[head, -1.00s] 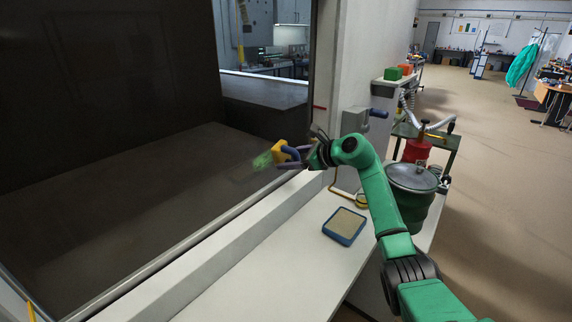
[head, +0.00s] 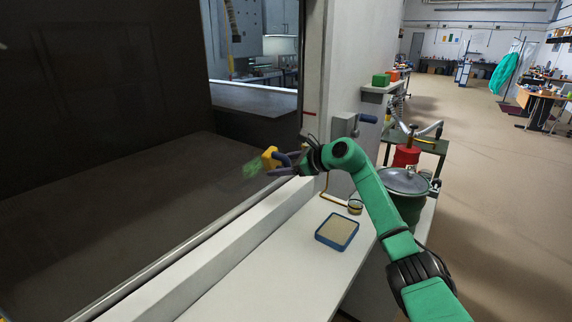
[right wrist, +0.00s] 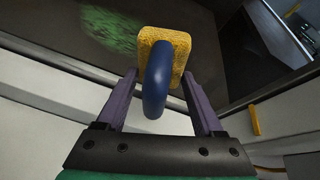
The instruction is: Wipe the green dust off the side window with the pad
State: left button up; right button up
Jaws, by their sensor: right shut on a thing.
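The pad is a yellow sponge (head: 270,158) with a blue handle; it also shows in the right wrist view (right wrist: 172,45). My right gripper (head: 284,163) is shut on the blue handle (right wrist: 158,82) and holds the pad up by the window. The side window (head: 130,190) is a large dark pane at the left. A patch of green dust (head: 251,169) shows just left of the pad in the head view. In the right wrist view the dust (right wrist: 108,32) lies left of the pad. I cannot tell whether the pad touches the pane. My left gripper is not in view.
A white ledge (head: 240,232) runs below the window. A green drum (head: 404,200) stands to the right. Open floor lies farther right.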

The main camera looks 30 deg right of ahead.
jog(key=shift+s+a+f+b, duration=0.1)
jog(key=shift+s+a+b, duration=0.2)
jog(key=shift+a, duration=0.7)
jog(key=shift+s+a+r+b, duration=0.1)
jog(key=shift+s+a, duration=0.3)
jog(key=shift+a, duration=0.6)
jog(key=shift+s+a+f+b, duration=0.1)
jog(key=shift+s+a+b, duration=0.2)
jog(key=shift+a, duration=0.7)
jog(key=shift+s+a, duration=0.25)
jog(key=shift+a, duration=0.4)
jog(key=shift+s+a, duration=0.2)
jog(key=shift+a, duration=0.4)
jog(key=shift+s+a, duration=0.25)
jog(key=shift+a, duration=0.4)
jog(key=shift+s+d, duration=0.1)
jog(key=s+b, duration=0.1)
jog(key=b, duration=0.1)
jog(key=s+d+b, duration=0.1)
jog(key=s+b, duration=0.3)
jog(key=b, duration=0.1)
jog(key=shift+s+d, duration=0.15)
jog(key=shift+d, duration=0.25)
